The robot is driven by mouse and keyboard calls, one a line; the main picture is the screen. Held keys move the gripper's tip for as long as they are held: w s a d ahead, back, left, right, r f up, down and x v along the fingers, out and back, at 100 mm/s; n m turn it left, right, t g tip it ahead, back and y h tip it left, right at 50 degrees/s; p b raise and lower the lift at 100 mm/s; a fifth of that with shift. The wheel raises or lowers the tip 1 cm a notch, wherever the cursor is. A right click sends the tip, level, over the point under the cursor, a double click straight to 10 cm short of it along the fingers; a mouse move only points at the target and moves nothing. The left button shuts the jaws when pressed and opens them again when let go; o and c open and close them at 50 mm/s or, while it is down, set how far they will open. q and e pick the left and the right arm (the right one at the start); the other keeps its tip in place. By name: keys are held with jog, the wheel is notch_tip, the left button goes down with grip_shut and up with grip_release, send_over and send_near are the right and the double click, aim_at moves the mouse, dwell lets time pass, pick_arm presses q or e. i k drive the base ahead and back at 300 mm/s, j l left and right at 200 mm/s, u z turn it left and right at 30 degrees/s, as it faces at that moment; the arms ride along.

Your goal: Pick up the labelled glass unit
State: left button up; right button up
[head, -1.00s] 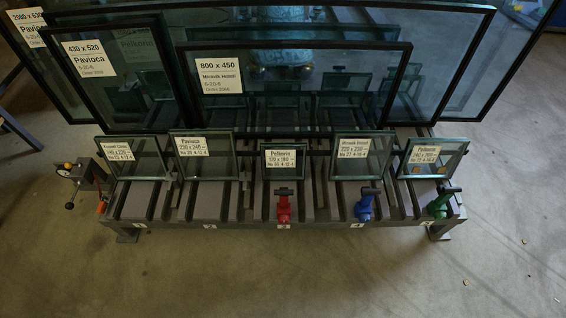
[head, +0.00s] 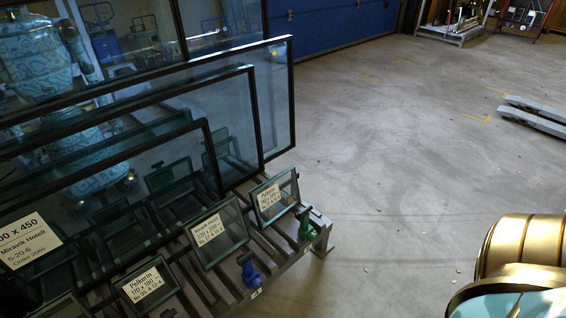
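Several small labelled glass units lean on the slotted rack. One labelled Pelkerin (head: 276,196) stands at the rack's right end. One labelled Miravik Hotell (head: 218,236) is to its left. Another labelled Pelkerin (head: 149,285) is nearer the bottom edge. A larger dark-framed unit, its label ending in "00 x 450" (head: 28,241), is cut off at the left edge. Neither of my grippers shows in the head view. A gold and pale-blue part, probably of my own arm, fills the lower right corner.
The rack (head: 285,268) carries a green clamp (head: 306,224) and a blue clamp (head: 249,271) at its front. Large framed panes (head: 275,105) stand behind. The floor right of the rack is clear.

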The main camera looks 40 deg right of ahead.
aim_at(149, 285)
jog(key=i+j, duration=0.55)
jog(key=i+j+z, duration=0.15)
jog(key=z, duration=0.2)
jog(key=i+j+z, duration=0.2)
jog(key=z, duration=0.15)
jog(key=i+j+z, duration=0.15)
jog(key=j+z, duration=0.15)
